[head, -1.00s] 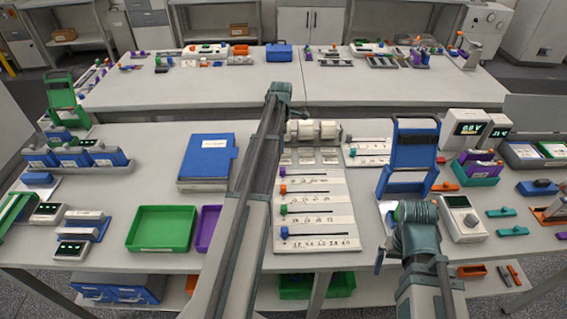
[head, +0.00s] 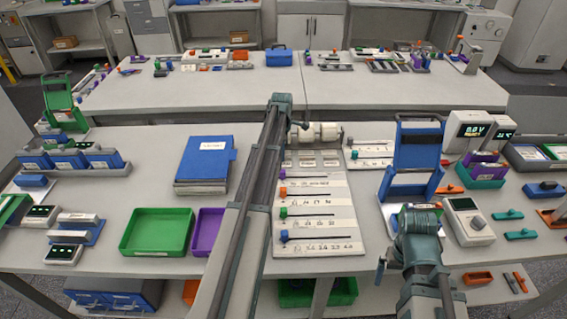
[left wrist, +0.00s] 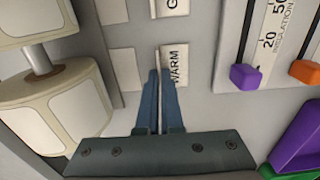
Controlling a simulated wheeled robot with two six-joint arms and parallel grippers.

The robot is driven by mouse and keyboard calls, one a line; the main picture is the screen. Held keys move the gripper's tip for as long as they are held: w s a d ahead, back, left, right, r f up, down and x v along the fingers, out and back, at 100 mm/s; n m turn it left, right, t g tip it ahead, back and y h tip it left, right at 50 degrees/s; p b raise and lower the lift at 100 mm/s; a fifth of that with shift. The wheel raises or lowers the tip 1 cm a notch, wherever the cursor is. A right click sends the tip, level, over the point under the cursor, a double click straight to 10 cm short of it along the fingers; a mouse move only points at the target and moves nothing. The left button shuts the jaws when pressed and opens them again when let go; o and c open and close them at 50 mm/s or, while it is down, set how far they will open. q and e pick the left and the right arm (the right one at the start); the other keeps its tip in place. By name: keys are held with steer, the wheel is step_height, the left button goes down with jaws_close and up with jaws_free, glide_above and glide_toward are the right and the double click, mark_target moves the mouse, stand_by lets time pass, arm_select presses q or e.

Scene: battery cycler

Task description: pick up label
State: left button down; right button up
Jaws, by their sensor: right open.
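A white label marked WARM (left wrist: 175,68) lies flat on a grey panel in the left wrist view, with another lettered label (left wrist: 176,6) above it. Blank pale labels (left wrist: 122,68) lie to their left. My left gripper (left wrist: 159,72) has its two blue fingers close together at the left edge of the WARM label. A thin pale strip shows between them; I cannot tell whether they grip it. In the head view my left arm hides this gripper, and small labels (head: 330,162) show beside the arm. My right gripper (head: 381,264) is open near the table's front edge, partly hidden by its arm.
White label rolls (head: 318,132) stand just behind the labels. A slider board (head: 335,222) with coloured knobs lies in front. A green tray (head: 157,232), a purple tray (head: 207,232) and a blue binder (head: 204,165) are left of my arm. A blue stand (head: 417,150) is near my right arm.

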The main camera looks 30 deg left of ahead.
arm_select(q)
steer(key=shift+r, duration=0.1)
step_height(320, 180, up, 10)
steer(key=p, duration=1)
